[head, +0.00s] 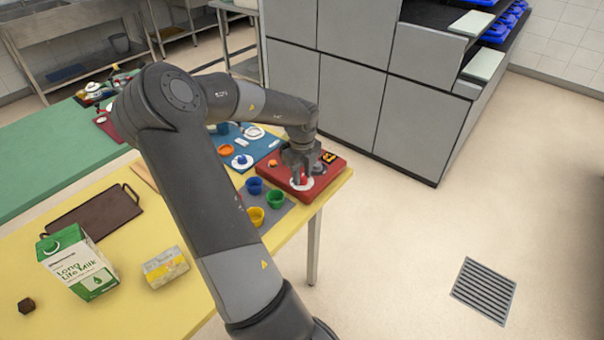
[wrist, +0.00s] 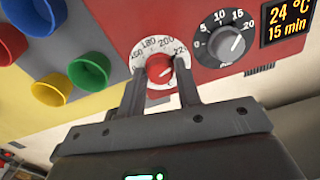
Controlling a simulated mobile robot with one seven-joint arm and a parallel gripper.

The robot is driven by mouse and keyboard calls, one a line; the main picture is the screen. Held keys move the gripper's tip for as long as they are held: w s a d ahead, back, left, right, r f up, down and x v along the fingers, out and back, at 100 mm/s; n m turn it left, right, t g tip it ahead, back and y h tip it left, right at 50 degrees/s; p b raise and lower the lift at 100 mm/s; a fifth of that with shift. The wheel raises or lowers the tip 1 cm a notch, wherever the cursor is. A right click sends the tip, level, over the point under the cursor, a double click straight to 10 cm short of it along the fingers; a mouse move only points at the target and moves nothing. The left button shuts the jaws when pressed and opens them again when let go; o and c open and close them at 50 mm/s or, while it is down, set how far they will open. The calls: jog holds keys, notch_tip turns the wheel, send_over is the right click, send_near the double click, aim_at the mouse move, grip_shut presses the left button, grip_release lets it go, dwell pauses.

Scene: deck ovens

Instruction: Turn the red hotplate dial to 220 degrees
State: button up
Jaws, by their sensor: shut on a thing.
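The red hotplate dial (wrist: 160,68) shows in the wrist view as a red knob on a white scale ring (wrist: 152,48). I cannot tell which number the knob points to. My gripper (wrist: 160,82) has one finger on each side of the knob and is shut on it. In the head view my gripper (head: 301,180) reaches down onto the red hotplate unit (head: 270,167) at the table's right end.
A black dial (wrist: 224,45) marked 5 to 20 and a display (wrist: 288,22) reading 24 °C and 15 min sit right of the red dial. Blue (head: 254,185), green (head: 276,198) and yellow (head: 256,216) cups stand close by. A milk carton (head: 78,264) stands farther left.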

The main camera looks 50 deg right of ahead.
aim_at(302, 177)
jog(key=shift+n, duration=0.6)
jog(key=o, duration=1)
jog(key=shift+c, duration=0.2)
jog(key=shift+r, duration=0.1)
notch_tip(302, 177, up, 11)
jog(key=shift+f, duration=0.2)
jog(key=shift+r, duration=0.1)
